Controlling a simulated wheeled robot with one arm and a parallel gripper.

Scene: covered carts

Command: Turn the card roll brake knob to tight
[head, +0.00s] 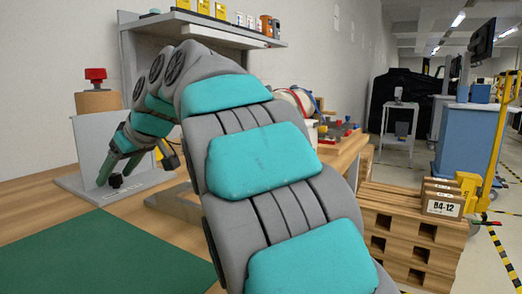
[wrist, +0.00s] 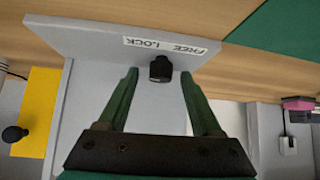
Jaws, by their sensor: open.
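A black knob (head: 115,181) stands on the base plate of a grey stand (head: 90,145). In the wrist view the black knob (wrist: 160,69) sits beside a white label reading FREE LOCK (wrist: 165,46), seen upside down. My gripper (head: 114,172) points down at the black knob. In the wrist view its green fingers (wrist: 159,74) are open, one on each side of the black knob, with a gap on both sides. I cannot tell the knob's setting.
A green mat (head: 100,258) covers the front of the wooden bench. A yellow panel (wrist: 36,110) with a black ball-shaped knob (wrist: 14,134) is at the left of the wrist view. A shelf (head: 205,32) hangs above the bench. Pallets (head: 410,230) stand at the right.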

